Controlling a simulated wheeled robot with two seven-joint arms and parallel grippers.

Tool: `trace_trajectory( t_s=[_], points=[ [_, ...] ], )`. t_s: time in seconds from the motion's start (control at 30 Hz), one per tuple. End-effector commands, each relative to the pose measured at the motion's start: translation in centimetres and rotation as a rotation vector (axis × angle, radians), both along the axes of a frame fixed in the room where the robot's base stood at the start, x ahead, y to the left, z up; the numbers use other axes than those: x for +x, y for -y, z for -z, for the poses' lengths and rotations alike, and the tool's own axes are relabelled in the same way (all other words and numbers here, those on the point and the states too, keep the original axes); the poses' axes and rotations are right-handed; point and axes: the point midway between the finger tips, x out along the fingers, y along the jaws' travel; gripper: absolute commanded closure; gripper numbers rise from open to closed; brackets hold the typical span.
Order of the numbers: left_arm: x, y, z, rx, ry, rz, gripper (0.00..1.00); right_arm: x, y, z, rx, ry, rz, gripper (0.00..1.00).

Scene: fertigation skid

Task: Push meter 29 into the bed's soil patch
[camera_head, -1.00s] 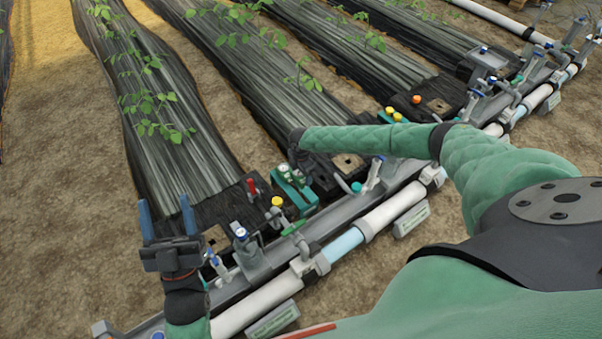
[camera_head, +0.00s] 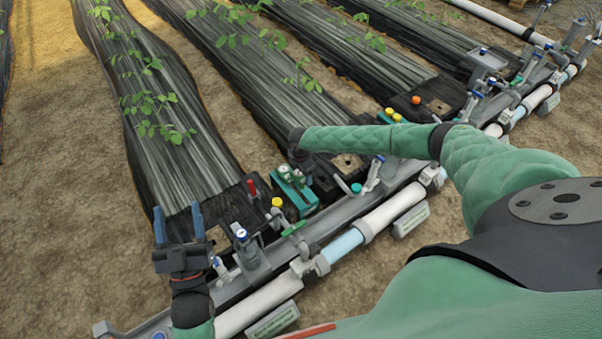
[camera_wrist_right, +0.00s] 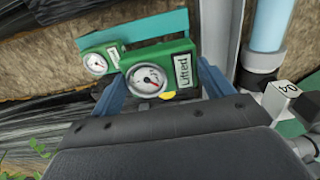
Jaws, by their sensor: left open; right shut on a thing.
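A green meter (camera_wrist_right: 163,72) with a round white dial and a white label sits between the fingers of my right gripper (camera_wrist_right: 158,88), which is shut on it. The label does not read clearly as 29. A second green meter (camera_wrist_right: 98,64) is beside it, near a teal rack (camera_wrist_right: 150,24). The teal rack (camera_head: 307,201) and meters also show in the head view, just below my right wrist; the right fingers are hidden there. Brown square soil patches show at the bed ends, one (camera_head: 347,163) right of the rack, one (camera_head: 217,238) near my left gripper (camera_head: 178,216), which is open and empty.
A red-handled (camera_head: 252,187) and a yellow-topped fitting (camera_head: 277,202) stand left of the rack. Bare ground (camera_head: 60,230) lies at the left.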

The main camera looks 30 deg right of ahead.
Motion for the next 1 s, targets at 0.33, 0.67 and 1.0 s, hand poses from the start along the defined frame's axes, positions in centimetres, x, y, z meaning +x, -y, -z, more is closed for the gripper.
trace_trajectory(
  t_s=[0.33,0.67,1.0],
  points=[
    [0.5,0.2,1.9,0.017,-0.065,0.004,0.40,0.0,0.0,-0.3,0.000,0.000,0.000,0.45],
    [0.9,0.4,3.9,0.031,-0.129,0.007,0.40,0.0,0.0,-0.5,0.000,0.000,0.000,0.45],
    [1.2,0.6,5.9,0.047,-0.193,0.012,0.40,0.0,0.0,-0.7,0.000,0.000,0.000,0.45]
  ],
)
